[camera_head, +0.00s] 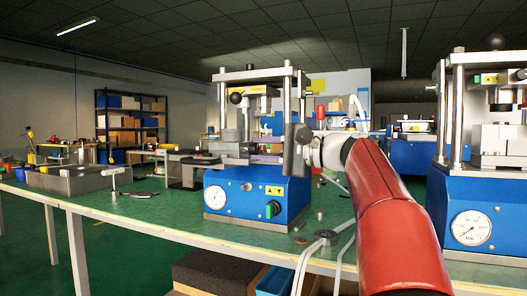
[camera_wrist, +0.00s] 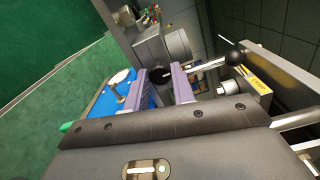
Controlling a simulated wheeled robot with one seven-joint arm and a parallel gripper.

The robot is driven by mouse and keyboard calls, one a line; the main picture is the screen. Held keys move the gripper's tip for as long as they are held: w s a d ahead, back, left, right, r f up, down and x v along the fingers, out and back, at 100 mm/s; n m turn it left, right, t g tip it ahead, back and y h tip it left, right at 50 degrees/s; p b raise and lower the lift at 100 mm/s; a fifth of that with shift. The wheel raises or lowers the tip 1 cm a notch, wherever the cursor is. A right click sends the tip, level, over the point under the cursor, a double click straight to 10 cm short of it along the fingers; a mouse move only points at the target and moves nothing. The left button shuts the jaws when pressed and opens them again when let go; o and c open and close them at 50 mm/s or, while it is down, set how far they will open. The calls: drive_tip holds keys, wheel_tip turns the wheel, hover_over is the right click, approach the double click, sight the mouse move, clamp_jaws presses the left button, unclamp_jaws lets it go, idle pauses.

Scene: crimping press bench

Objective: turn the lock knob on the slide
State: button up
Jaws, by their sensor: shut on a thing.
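The crimping press (camera_head: 258,200) with a blue base stands on the green bench, left of my red arm. My gripper (camera_head: 258,157) reaches into it from the right at the height of the slide (camera_head: 229,148), a grey metal block. In the wrist view, the two purple fingers of my gripper (camera_wrist: 160,84) are shut on the dark round lock knob (camera_wrist: 159,74), one on each side. Grey metal parts of the slide lie just beyond the knob. In the head view the knob is hidden behind the fingers and press parts.
A black ball-ended lever (camera_wrist: 235,57) is close to the right finger in the wrist view. A second press (camera_head: 480,190) stands at the right. The bench front left is clear.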

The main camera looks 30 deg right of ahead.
drive_tip(key=o, duration=1)
drive_tip(key=shift+s, duration=0.1)
drive_tip(key=v, duration=0.7)
drive_tip(key=shift+s+d, duration=0.25)
